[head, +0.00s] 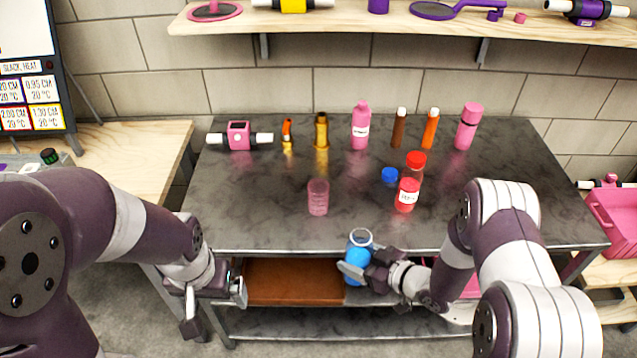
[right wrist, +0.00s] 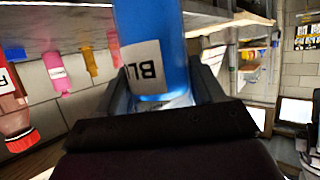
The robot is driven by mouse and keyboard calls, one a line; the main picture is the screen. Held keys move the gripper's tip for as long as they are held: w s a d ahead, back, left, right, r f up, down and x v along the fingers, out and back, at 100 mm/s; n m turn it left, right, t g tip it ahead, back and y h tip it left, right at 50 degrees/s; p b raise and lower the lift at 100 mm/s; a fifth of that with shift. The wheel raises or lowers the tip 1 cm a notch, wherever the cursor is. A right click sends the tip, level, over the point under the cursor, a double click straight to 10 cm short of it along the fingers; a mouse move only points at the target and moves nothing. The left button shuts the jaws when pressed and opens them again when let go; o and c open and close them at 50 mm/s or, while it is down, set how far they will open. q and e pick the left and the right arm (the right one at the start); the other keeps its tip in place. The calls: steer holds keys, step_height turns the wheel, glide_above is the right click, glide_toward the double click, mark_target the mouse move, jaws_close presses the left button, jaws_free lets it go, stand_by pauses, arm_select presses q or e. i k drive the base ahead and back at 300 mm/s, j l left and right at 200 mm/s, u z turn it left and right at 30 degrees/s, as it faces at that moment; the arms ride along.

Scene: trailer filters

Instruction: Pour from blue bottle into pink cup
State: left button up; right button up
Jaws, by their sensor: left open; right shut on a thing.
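The blue bottle (head: 357,258) is held by my right gripper (head: 362,272) in front of the table's front edge. Its top looks open and it stands roughly upright in the head view. In the right wrist view the blue bottle (right wrist: 152,45) sits between the fingers, with a white label partly reading "BL". The pink cup (head: 318,198) is translucent and stands upright on the table, up and to the left of the bottle and apart from it. My left gripper (head: 217,302) is open and empty, low at the left in front of the table.
A red-labelled bottle (head: 407,193) with a red cap and a blue cap (head: 390,175) stand right of the cup. Pink bottles (head: 361,128), brown and orange tubes and a pink device (head: 239,136) line the back. The table's left front (head: 245,210) is clear.

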mark_target(317, 189)
steer(key=i, duration=0.95)
